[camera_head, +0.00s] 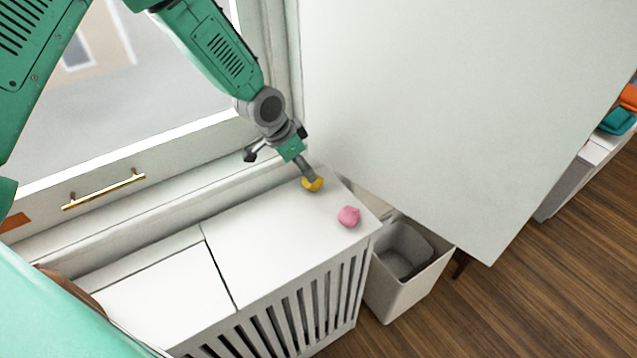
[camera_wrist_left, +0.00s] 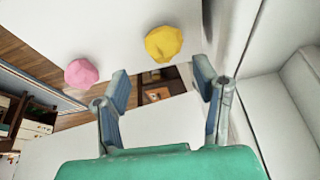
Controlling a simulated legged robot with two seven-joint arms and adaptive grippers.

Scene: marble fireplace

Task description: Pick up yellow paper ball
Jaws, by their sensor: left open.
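The yellow paper ball (camera_head: 313,184) lies on the white slatted cabinet top near its back right corner, partly hidden by my left gripper (camera_head: 307,170). In the left wrist view the yellow ball (camera_wrist_left: 164,43) shows just beyond the fingertips, roughly in line with the gap between them. My left gripper (camera_wrist_left: 162,90) is open with nothing between its fingers. In the head view it reaches down from the upper left and overlaps the ball; I cannot tell whether it touches. My right gripper is not in view.
A pink paper ball (camera_head: 349,216) lies on the cabinet top (camera_head: 270,240), nearer the right edge. A white bin (camera_head: 405,275) stands right of the cabinet. A white panel (camera_head: 450,110) rises close beside the ball. A window with a brass handle (camera_head: 103,190) is behind.

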